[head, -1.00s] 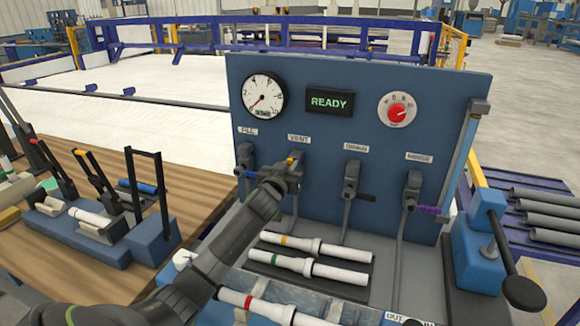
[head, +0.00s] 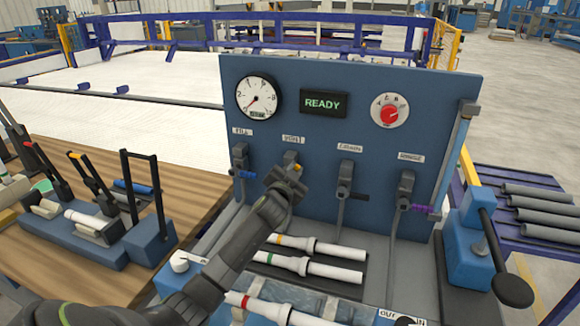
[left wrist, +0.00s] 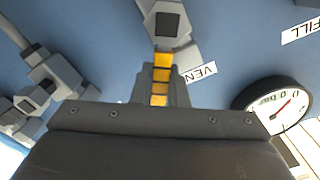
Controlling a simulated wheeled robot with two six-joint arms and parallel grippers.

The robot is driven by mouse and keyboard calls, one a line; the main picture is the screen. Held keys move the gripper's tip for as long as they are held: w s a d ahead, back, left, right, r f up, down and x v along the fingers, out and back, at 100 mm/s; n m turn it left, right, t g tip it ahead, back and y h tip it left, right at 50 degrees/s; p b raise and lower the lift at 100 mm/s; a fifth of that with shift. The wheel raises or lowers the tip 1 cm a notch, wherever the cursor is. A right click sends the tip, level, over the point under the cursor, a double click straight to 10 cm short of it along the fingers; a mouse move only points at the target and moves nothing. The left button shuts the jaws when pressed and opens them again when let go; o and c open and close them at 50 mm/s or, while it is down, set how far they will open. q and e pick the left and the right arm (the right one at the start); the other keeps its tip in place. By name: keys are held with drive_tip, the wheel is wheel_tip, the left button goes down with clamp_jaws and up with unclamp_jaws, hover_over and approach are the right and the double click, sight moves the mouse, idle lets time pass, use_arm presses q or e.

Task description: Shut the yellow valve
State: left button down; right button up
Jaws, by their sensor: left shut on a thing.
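The yellow valve's handle (head: 297,167) is on the blue panel under the VENT label (head: 291,138). In the head view only a small bit of yellow shows beside my gripper. In the left wrist view the yellow handle (left wrist: 160,75) runs from the grey valve body (left wrist: 167,22) down between my fingers. My left gripper (head: 288,180) is shut on this handle, just in front of the panel. My gripper hides much of the valve in the head view. My right gripper is not in view.
The fill valve with a blue handle (head: 243,173) is close on the left. The drain valve (head: 345,182) and the purple-handled valve (head: 420,208) are to the right. A gauge (head: 258,97) and READY display (head: 324,102) are above. White pipes (head: 318,269) lie below my arm.

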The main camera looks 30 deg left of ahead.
use_arm(q)
drive_tip(key=shift+w+d+f+m+p, duration=0.15)
drive_tip(key=shift+d+f+m, duration=0.5)
drive_tip(key=shift+m, duration=1.25)
drive_tip(key=shift+w+d+f+m+p, duration=0.1)
drive_tip(key=shift+d+f+m, duration=0.1)
drive_tip(key=shift+f+m, duration=1.25)
drive_tip(key=shift+w+d+f+m+p, duration=0.15)
drive_tip(key=shift+d+f+m, duration=0.25)
drive_tip(key=shift+m, duration=1.95)
drive_tip(key=shift+s, duration=0.15)
drive_tip(key=c, duration=1.4)
unclamp_jaws()
drive_tip(key=shift+c, duration=0.2)
drive_tip(key=v, duration=1.7)
drive_tip(key=shift+s, duration=0.2)
